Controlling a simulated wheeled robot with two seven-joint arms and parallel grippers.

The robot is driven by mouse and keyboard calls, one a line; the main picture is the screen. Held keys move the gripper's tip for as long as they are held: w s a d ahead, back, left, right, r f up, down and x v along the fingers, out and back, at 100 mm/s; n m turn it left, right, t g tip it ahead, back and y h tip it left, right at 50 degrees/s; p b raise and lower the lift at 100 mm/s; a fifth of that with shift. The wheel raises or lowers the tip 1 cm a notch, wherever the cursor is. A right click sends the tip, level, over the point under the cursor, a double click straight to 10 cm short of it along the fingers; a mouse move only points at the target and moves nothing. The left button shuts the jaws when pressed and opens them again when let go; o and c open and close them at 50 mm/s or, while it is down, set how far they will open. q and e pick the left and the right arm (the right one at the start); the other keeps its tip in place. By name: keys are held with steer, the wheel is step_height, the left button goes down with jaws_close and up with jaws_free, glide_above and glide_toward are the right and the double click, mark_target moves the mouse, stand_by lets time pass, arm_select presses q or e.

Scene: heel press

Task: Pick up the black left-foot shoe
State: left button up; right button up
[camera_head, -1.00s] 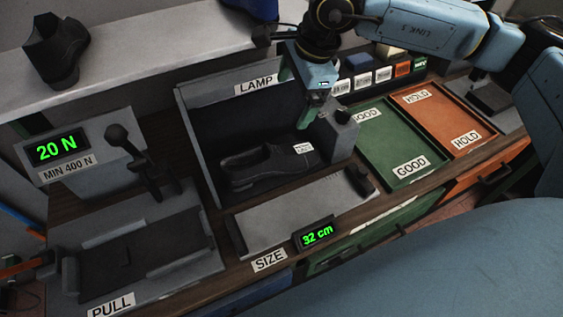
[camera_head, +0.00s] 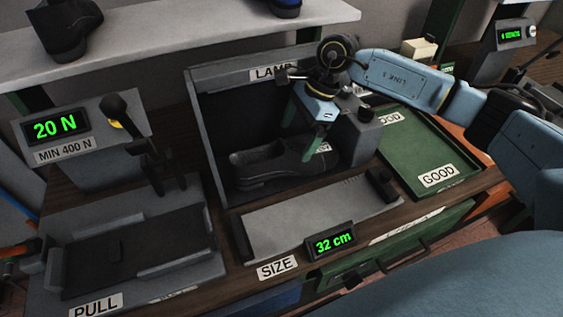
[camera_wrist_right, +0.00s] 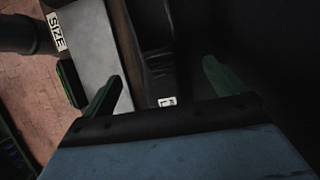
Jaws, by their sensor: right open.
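The black shoe (camera_head: 272,167) lies on its sole in the dark lamp box, toe to the right and heel to the left. It has a small white label near the toe, partly hidden by my gripper. My right gripper (camera_head: 313,143) is above the toe end, pointing down. In the right wrist view the shoe (camera_wrist_right: 158,62) is dark between the two green fingers (camera_wrist_right: 160,90), which are spread apart, with the white label near the gripper. I cannot tell whether the fingers touch it. My left gripper is not in view.
The lamp box wall (camera_head: 203,140) surrounds the shoe. The size gauge (camera_head: 310,220) reading 32 cm lies in front. A pull press (camera_head: 130,250) with a 20 N display stands left. A green GOOD tray (camera_head: 440,150) is right. A boot (camera_head: 65,28) stands on the shelf.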

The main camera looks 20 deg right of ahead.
mark_target(287, 156)
steer(key=shift+w+f, duration=0.1)
steer(key=shift+f, duration=0.3)
steer(key=shift+x, duration=0.85)
steer(key=x, duration=0.5)
steer(key=shift+d+f+p, duration=0.15)
steer(key=shift+p, duration=0.2)
steer(key=c, duration=1.4)
steer(key=shift+c, duration=0.2)
